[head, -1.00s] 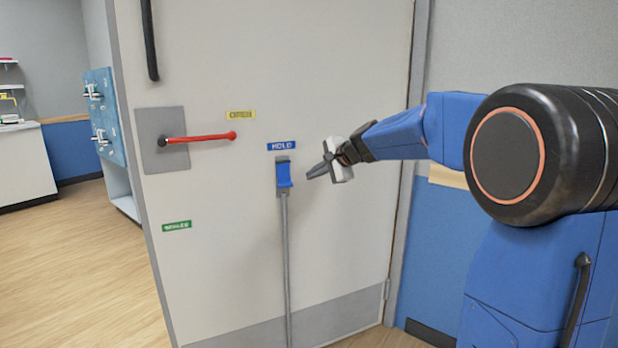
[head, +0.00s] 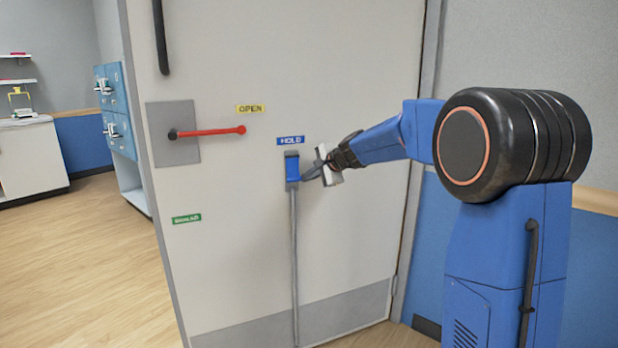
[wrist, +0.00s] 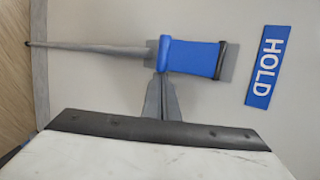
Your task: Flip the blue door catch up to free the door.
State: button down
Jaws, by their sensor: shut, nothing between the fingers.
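The blue door catch (head: 292,169) sits on a grey plate on the door, just below the blue HOLD label (head: 290,141). A long grey rod (head: 295,260) runs from it down toward the floor. In the wrist view the blue catch (wrist: 193,57) lies sideways, with the rod to its left and the HOLD label (wrist: 268,66) to its right. My gripper (head: 305,178) is shut and empty. Its fingertips (wrist: 161,78) are at the lower part of the catch, at its right side in the head view; I cannot tell whether they touch it.
A red handle (head: 208,132) on a grey plate is left of the catch, below a yellow OPEN label (head: 251,108). A black pull bar (head: 160,38) is at upper left. The wooden floor (head: 90,260) at left is clear.

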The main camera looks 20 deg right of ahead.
jog(key=shift+s+d+r+g, duration=0.1)
jog(key=shift+s+r+g, duration=0.3)
jog(key=shift+g, duration=0.5)
dwell(0.4)
jog(key=shift+s+g+h, duration=0.25)
jog(key=shift+g+h, duration=0.05)
jog(key=shift+s+d+r+m+g+h, duration=0.1)
jog(key=shift+s+r+m+g+h, duration=0.25)
jog(key=shift+r+g, duration=0.6)
jog(key=shift+s+d+r+m+g+h, duration=0.1)
jog(key=shift+s+r+g, duration=0.45)
jog(key=shift+g, duration=0.75)
jog(key=shift+s+r+m+g+h, duration=0.2)
jog(key=shift+s+r+g, duration=0.4)
jog(key=shift+g, duration=0.55)
jog(key=shift+r, duration=1.1)
